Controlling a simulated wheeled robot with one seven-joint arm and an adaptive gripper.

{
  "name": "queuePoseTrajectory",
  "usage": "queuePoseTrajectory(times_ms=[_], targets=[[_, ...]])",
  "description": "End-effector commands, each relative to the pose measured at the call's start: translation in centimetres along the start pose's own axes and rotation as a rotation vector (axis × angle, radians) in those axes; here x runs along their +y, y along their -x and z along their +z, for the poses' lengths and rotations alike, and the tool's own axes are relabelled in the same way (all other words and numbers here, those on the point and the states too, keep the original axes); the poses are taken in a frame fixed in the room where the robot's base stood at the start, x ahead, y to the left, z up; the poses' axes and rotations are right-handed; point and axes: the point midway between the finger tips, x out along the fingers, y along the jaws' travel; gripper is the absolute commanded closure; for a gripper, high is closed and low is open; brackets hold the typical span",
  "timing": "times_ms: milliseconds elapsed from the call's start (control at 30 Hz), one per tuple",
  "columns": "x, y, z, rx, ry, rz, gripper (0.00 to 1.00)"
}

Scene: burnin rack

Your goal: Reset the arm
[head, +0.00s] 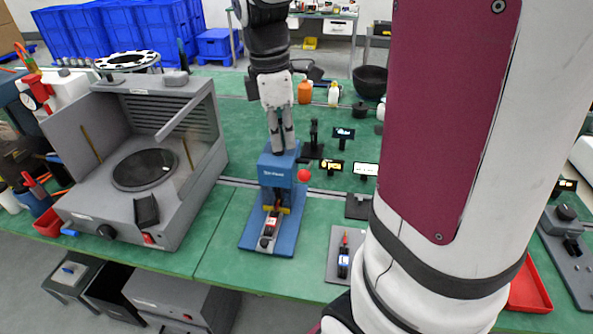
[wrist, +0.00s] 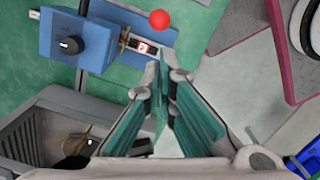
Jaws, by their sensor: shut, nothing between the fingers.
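My gripper (head: 280,135) is shut and empty. In the head view it points down just above the top of a blue bench device (head: 277,172) with a red ball knob (head: 304,175). In the wrist view its fingers (wrist: 167,65) come together at the tips, with the red ball knob (wrist: 160,19) just beyond them. The blue device (wrist: 75,42) lies to the left there, with its black dial showing. A small red and dark module (head: 269,226) sits on the device's blue base plate.
A grey open-fronted chamber (head: 190,215) stands left of the blue device. A tester with a small module (head: 343,262) and several small displays (head: 344,133) stand to the right. My arm hides part of the bench. Green bench top (head: 235,235) is bare between chamber and device.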

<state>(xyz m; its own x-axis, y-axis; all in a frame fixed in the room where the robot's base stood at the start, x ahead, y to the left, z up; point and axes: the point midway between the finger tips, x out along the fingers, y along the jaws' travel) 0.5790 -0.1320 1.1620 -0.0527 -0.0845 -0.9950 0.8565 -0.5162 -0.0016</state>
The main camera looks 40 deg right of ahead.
Motion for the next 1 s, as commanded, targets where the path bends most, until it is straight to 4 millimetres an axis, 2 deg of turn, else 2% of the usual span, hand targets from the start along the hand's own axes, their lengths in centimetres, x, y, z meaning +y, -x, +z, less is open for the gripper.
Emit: queuePoseTrajectory(times_ms=[200,767,867,1000], targets=[[0.0,1.3,0.0,0.000,0.000,0.001,1.00],[-0.1,1.4,0.0,0.002,-0.005,0.003,1.00],[-0.8,1.9,-0.3,0.017,-0.044,0.022,1.00],[-3.6,3.7,-1.4,0.078,-0.196,0.080,1.00]])
